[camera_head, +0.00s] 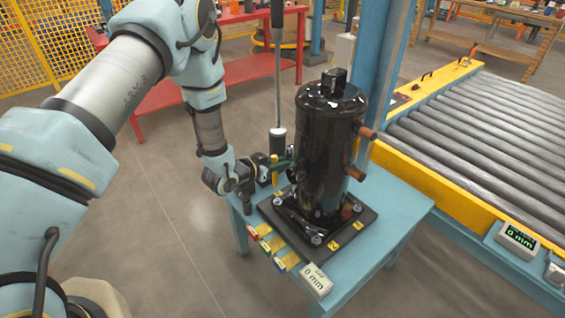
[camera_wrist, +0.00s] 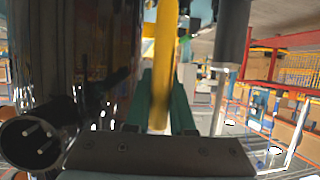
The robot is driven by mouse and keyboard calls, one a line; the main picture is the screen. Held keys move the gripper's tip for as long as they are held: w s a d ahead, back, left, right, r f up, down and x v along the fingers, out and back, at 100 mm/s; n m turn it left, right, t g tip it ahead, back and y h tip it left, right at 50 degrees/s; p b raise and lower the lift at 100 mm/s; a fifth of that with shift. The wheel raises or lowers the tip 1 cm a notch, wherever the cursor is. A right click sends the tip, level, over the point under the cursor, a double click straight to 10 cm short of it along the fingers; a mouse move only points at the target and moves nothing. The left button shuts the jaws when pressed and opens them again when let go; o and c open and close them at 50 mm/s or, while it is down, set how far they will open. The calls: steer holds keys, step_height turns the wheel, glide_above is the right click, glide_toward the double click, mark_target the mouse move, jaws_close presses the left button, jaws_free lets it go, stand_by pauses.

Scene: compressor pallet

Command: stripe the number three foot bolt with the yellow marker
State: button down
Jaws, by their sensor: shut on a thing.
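My gripper (camera_head: 279,164) is shut on the yellow marker (camera_wrist: 161,70), which stands upright between the green fingers (camera_wrist: 182,108) in the wrist view. In the head view, the marker (camera_head: 275,180) hangs just left of the black compressor (camera_head: 325,150), above the left side of its base plate. The compressor stands upright on the dark plate (camera_head: 345,240). Foot bolts show at the front corner (camera_head: 316,240), the left corner (camera_head: 277,202) and the right corner (camera_head: 357,208). Yellow number tags lie on the plate, but I cannot read which bolt is number three. The marker's tip is not clear.
The blue table (camera_head: 395,212) holds colored items (camera_head: 279,257) and a white "0 mm" display (camera_head: 316,281) along its front left edge. Copper stubs (camera_head: 367,133) stick out right of the compressor. A roller conveyor (camera_head: 480,130) stands at right, a red table (camera_head: 240,70) behind.

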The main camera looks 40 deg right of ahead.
steer(key=shift+s+d, duration=0.25)
steer(key=shift+s, duration=0.1)
steer(key=shift+a, duration=0.15)
steer(key=shift+f+b, duration=1.85)
steer(key=shift+f, duration=0.1)
steer(key=shift+f+b, duration=0.45)
steer(key=shift+f, duration=0.05)
steer(key=shift+r, duration=0.1)
step_height(320, 180, up, 5)
steer(key=p, duration=0.3)
steer(key=shift+w, duration=0.15)
